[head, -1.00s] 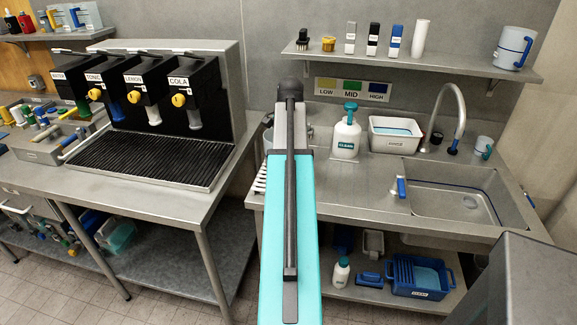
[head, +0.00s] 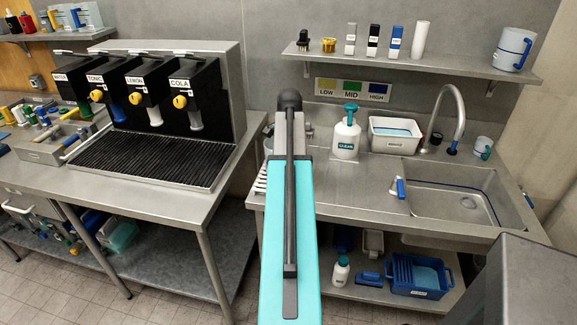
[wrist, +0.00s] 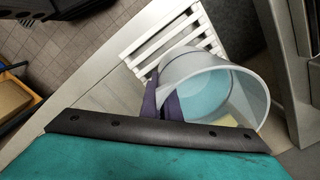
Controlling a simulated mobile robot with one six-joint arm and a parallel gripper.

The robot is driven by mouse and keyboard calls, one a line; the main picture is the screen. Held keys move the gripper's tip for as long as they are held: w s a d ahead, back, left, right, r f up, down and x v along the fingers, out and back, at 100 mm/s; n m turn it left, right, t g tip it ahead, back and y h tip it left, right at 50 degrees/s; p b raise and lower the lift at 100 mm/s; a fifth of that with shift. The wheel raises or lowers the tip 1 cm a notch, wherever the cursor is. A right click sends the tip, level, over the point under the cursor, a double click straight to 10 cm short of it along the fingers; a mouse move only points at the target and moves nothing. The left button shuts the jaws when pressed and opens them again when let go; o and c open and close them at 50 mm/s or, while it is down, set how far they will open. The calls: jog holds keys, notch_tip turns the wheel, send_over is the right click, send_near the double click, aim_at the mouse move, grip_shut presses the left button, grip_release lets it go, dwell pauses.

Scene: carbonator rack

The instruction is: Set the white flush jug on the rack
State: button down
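A white jug (wrist: 215,88) with a dark purple-blue handle (wrist: 168,104) is in the wrist view, seen from above into its pale blue inside. It appears tilted and overlaps the white slatted rack (wrist: 150,43); I cannot tell whether it touches the slats. My gripper (wrist: 160,128) is at the handle side of the jug; its teal and black housing fills the bottom of the view and hides the fingertips. In the head view the white rack (head: 261,178) shows only as a sliver left of my teal arm, which hides the gripper and most of the jug.
A white CLEAN bottle (head: 346,138), a white bin (head: 395,135), a tap and a sink (head: 465,198) are right of my arm. A shelf (head: 410,66) above holds small containers and a blue-handled jug (head: 511,48). The drinks dispenser (head: 150,95) is on the left counter.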

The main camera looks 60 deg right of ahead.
jog(key=shift+f, duration=0.15)
dwell(0.3)
jog(key=c, duration=2)
grip_release()
jog(key=shift+s+a+r+b, duration=0.1)
jog(key=shift+r+b, duration=0.4)
jog(key=shift+r, duration=2.55)
jog(key=shift+s+r+b, duration=0.1)
jog(key=shift+r+b, duration=0.35)
jog(key=shift+r, duration=2.6)
